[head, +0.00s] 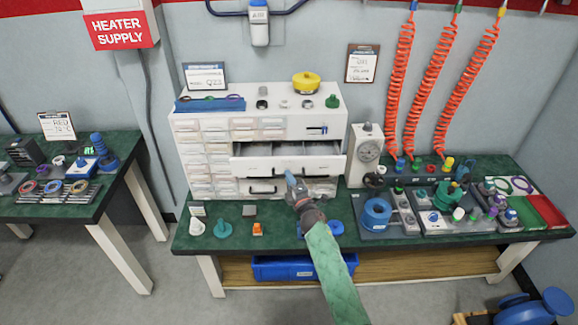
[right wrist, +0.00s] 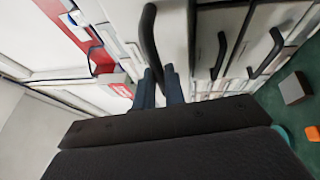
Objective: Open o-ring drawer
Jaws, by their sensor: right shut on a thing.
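A white drawer cabinet (head: 183,132) stands on the green bench. One wide drawer (head: 247,167) in its middle is pulled out, and its divided inside shows from above. I cannot read a label naming it as the o-ring drawer. My right gripper (head: 291,180) is at the front of this drawer. In the right wrist view its fingers (right wrist: 160,86) are shut on the black bar handle (right wrist: 149,38). The fingers hide part of the handle. Another wide drawer with a black handle (head: 262,188) lies below. My left gripper is not in view.
A blue spool (head: 376,213) and trays of fittings stand right of the cabinet, beside a dial gauge stand (head: 368,152). Small parts, such as a teal knob (head: 223,229) and an orange block (head: 257,229), lie on the bench in front. A blue bin (head: 290,268) sits below.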

